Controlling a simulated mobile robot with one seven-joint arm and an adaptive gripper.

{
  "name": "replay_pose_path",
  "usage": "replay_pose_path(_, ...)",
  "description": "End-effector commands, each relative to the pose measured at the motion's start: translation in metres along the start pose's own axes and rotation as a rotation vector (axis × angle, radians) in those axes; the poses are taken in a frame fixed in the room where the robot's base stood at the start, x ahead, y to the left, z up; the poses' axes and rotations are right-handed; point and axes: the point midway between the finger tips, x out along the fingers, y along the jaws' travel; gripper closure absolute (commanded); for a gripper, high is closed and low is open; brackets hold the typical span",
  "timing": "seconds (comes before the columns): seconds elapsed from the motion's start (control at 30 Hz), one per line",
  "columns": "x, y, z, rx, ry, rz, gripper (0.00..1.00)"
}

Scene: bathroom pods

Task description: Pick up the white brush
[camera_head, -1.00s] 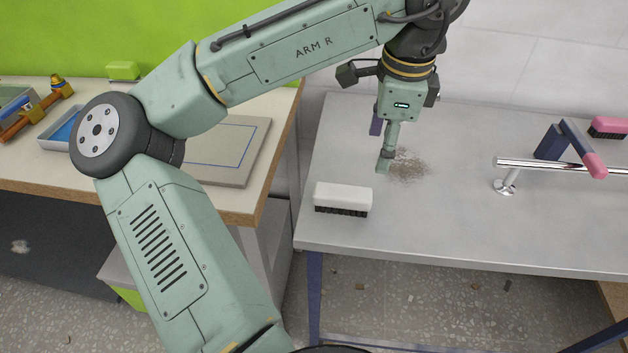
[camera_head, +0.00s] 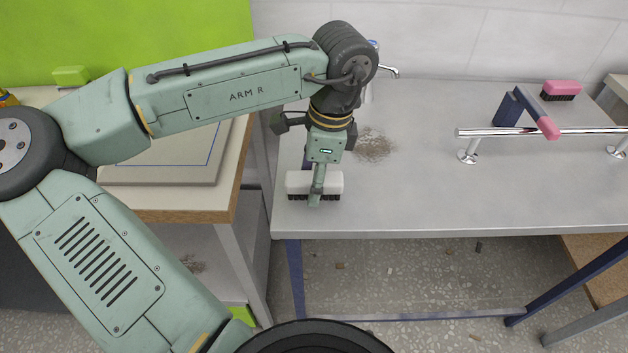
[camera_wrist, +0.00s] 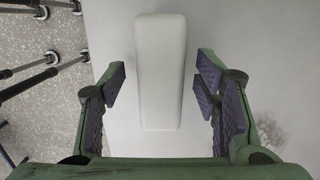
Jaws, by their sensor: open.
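The white brush (camera_head: 329,183) lies on the grey table near its left front corner, dark bristles down. In the wrist view the white back of the brush (camera_wrist: 160,72) runs lengthwise between the two fingers, with a gap on each side. My gripper (camera_head: 314,196) is open and reaches down at the brush, hiding part of it in the head view. In the wrist view the fingers of my gripper (camera_wrist: 161,85) straddle the brush without touching it.
The grey table (camera_head: 400,200) is mostly clear right of the brush. A brown dirt patch (camera_head: 373,147) lies behind it. A chrome rail (camera_head: 540,132), a blue-and-pink tool (camera_head: 515,108) and a pink brush (camera_head: 561,89) are at the right. A wooden-edged bench (camera_head: 185,214) stands at the left.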

Motion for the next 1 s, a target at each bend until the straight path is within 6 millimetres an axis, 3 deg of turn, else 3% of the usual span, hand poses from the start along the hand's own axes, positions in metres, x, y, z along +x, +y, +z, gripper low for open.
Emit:
replay_pose_path(0.33,0.0095,-0.0001,-0.0003,0.001,0.001,-0.001,0.44)
replay_pose_path(1.0,0.0091,-0.0001,-0.0003,0.000,0.001,-0.001,0.89)
